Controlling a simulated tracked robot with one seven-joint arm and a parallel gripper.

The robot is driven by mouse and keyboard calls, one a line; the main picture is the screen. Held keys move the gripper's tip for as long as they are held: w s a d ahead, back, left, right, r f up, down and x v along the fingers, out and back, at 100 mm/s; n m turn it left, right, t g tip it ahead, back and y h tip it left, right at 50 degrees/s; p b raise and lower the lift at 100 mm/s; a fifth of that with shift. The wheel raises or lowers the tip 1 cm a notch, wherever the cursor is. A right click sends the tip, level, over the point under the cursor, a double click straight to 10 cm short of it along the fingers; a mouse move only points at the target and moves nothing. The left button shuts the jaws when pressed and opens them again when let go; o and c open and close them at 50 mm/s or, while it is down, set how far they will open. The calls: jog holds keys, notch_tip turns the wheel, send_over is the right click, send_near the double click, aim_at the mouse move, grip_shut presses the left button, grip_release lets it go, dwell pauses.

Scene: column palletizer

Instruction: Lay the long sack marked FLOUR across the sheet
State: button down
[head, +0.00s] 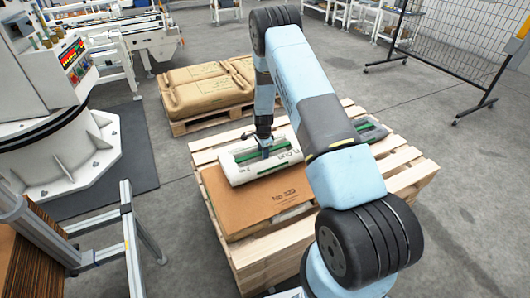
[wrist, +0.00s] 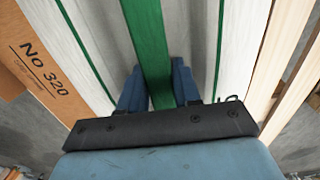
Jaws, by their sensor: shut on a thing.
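A white sack (head: 233,172) with green stripes lies in or just above the far part of the pallet, beside the printed face of the brown sheet (head: 250,207). Its dark lettering is too small to read surely. My gripper (head: 264,151) points down and is shut on its green middle band, which also runs between the blue fingers in the wrist view (wrist: 160,90). My arm hides part of the sack. A grey-white and green piece (head: 371,131) shows right of my arm; I cannot tell whether it is the same sack. I cannot tell whether the held sack touches the sheet.
The wooden pallet (head: 408,178) carries the sheet, marked "No 320". Bare slats show at right. Another pallet with brown sacks (head: 205,92) stands behind. A white machine base (head: 55,158) is at left and a mesh fence (head: 455,45) at back right.

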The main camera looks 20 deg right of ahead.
jog(key=shift+f, duration=1.1)
jog(key=c, duration=0.8)
grip_release()
notch_tip(320, 180, up, 12)
jog(key=shift+r, duration=0.25)
jog(key=s+r+n+t, duration=0.1)
jog(key=s+r+n, duration=0.3)
jog(key=r, duration=0.8)
jog(key=s+r+n+t, duration=0.1)
jog(key=s+r, duration=0.4)
jog(key=r, duration=0.7)
jog(key=s+r+n+t, duration=0.1)
jog(key=s+r+n, duration=0.3)
jog(key=r, duration=0.8)
jog(key=s+r+n+t, duration=0.1)
jog(key=s+r, duration=0.3)
jog(key=s, duration=0.6)
jog(key=s+r+n, duration=0.3)
jog(key=s, duration=0.7)
jog(key=s+r+n+t, duration=0.1)
jog(key=s+r, duration=0.3)
jog(key=s, duration=0.6)
jog(key=shift+d+r+n+t, duration=0.1)
jog(key=shift+r+n+t, duration=0.2)
jog(key=shift+n, duration=0.6)
